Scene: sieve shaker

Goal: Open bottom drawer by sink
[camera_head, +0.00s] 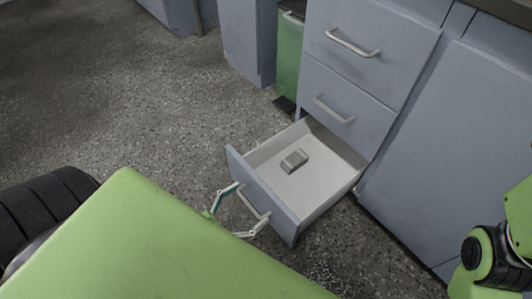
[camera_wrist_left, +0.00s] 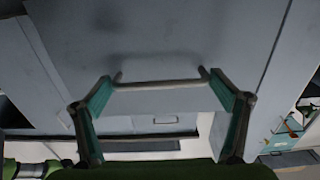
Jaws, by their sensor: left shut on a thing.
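The bottom drawer (camera_head: 270,210) of the blue-grey cabinet is pulled well out, and its pale interior shows. A small grey block (camera_head: 294,161) lies inside. My left gripper (camera_head: 252,203) is at the drawer's front, shut on its metal handle (camera_head: 247,202). In the left wrist view, the fingers of the left gripper (camera_wrist_left: 163,88) stand wide apart at the two ends of the handle bar (camera_wrist_left: 160,84). Part of my right arm shows at the right edge of the head view; its gripper is out of view. No sink is visible.
Two closed drawers, the upper (camera_head: 348,38) and middle (camera_head: 345,105), sit above the open one. A closed cabinet door (camera_head: 455,140) is to the right. A green bin (camera_head: 288,55) stands behind the drawers' left side. Speckled floor (camera_head: 150,110) is clear on the left.

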